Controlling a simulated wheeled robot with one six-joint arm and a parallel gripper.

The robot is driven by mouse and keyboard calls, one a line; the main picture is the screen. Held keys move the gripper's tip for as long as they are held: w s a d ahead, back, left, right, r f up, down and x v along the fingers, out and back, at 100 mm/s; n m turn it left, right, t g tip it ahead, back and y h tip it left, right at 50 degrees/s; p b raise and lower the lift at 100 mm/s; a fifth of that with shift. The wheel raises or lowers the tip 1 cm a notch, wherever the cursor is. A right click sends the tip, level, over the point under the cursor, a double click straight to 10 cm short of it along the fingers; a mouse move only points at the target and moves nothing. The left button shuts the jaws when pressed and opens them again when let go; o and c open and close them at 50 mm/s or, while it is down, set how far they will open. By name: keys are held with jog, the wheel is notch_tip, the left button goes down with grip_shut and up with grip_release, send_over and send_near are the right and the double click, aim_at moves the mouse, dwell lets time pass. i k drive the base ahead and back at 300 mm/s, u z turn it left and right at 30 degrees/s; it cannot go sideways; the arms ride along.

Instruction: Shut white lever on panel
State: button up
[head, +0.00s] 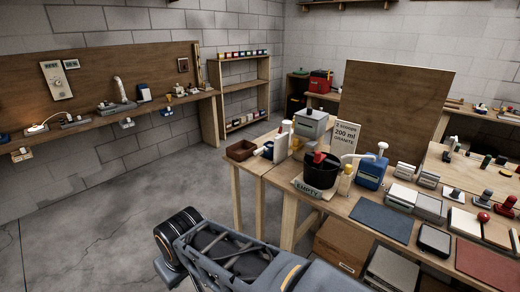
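A wooden back panel (95,66) stands against the far left wall above a narrow bench. An upright white lever-like handle (119,88) rises from a grey base on that bench. A beige plate with a round dial (56,81) is fixed on the panel. Another small white handle (38,128) lies low on a base at the bench's left end, by a warm glow. I cannot tell which of these is the white lever or how its positions read. My arm crosses the bottom centre, well short of the bench. My gripper is not visible.
Clear concrete floor (110,195) lies between me and the left bench. A shelf (243,88) with small jars stands in the corner. At right, a crowded wooden table (372,212) holds a black pot (321,175), a blue bottle (371,172) and an "EMPTY" sign (306,188).

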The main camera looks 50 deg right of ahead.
aim_at(256, 152)
jog(key=z, duration=1.5)
jog(key=i, duration=1.65)
jog(key=k, duration=1.25)
jog(key=u, duration=0.65)
jog(key=i, duration=0.5)
jog(key=u, duration=0.65)
jog(key=i, duration=1)
jog(key=z, duration=0.4)
